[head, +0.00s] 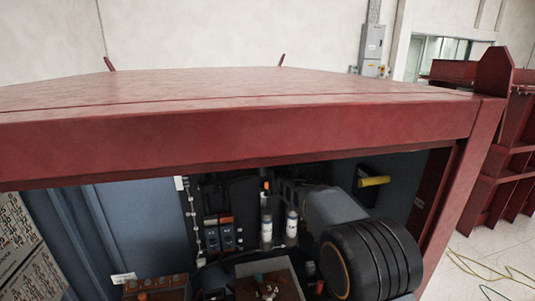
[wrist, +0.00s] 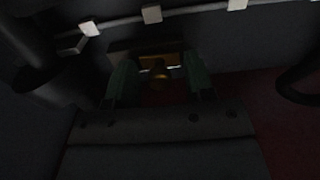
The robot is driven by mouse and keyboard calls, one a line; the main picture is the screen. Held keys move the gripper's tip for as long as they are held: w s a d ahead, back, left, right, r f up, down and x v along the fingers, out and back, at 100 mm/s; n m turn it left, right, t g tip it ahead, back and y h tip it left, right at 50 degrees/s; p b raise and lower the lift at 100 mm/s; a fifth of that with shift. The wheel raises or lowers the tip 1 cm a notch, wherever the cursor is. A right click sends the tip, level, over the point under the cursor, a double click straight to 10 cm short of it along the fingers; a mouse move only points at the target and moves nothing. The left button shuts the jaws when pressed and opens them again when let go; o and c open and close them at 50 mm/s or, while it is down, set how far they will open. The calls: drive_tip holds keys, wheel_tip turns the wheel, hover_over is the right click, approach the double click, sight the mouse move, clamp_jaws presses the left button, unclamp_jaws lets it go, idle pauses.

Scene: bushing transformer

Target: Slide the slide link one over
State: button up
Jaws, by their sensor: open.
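In the dark wrist view, the two greenish fingers of my gripper (wrist: 160,82) stand apart. In the head view my arm reaches into the cabinet at the lower right, and my gripper cannot be made out there.
The red cabinet frame (head: 240,131) spans the head view above the opening. Inside are white-labelled cylinders (head: 267,228), blue switches (head: 227,238), a yellow handle (head: 374,181) and an open box (head: 270,277). In the wrist view a pale rail with white clips (wrist: 152,14) runs behind.

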clamp_jaws()
idle(0.5)
